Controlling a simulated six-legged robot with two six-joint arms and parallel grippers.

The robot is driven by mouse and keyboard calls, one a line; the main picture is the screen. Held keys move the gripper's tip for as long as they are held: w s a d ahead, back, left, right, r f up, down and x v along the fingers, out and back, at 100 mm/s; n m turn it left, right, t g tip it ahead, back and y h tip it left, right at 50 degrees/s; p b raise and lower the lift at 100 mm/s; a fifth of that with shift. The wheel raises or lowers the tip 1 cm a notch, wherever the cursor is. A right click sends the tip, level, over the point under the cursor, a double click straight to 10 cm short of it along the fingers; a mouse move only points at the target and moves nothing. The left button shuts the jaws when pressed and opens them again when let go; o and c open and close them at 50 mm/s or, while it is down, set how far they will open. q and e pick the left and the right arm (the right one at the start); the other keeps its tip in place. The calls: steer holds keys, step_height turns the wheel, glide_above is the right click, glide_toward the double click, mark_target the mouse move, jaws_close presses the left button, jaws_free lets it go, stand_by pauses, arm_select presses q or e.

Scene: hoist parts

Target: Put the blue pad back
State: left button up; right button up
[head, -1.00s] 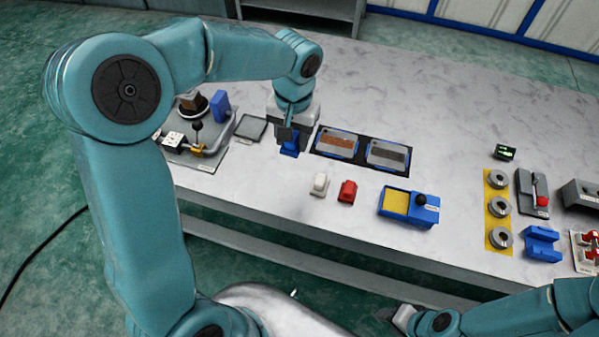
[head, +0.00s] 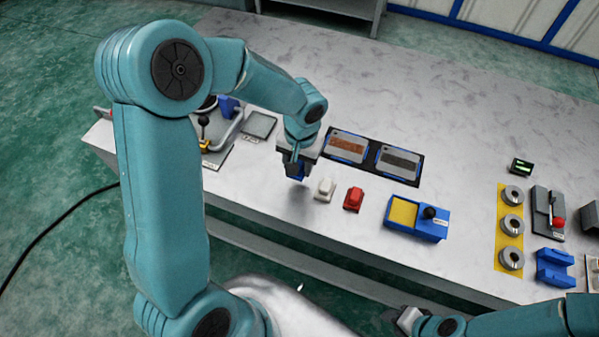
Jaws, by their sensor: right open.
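The blue pad (head: 296,173) shows between the dark fingers of my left gripper (head: 296,167), which looks shut on it. The pad is just left of the white pad (head: 324,188), above or at the table surface; I cannot tell which. The red pad (head: 353,198) is right of the white one. Part of the blue pad is hidden by the gripper. My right gripper (head: 403,319) is open and empty, low in the picture in front of the table edge.
Two framed plates (head: 372,156) lie behind. Several metal rings on a yellow strip (head: 511,227) and a lever unit (head: 549,212) are at the right. The back of the table (head: 450,120) is clear.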

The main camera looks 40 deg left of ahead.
mark_target(298, 183)
arm_select(q)
step_height(298, 183, down, 4)
steer(key=shift+f, duration=0.6)
steer(key=shift+s+r, duration=0.1)
steer(key=o, duration=1)
steer(key=shift+f, duration=0.2)
steer(key=shift+r, duration=0.1)
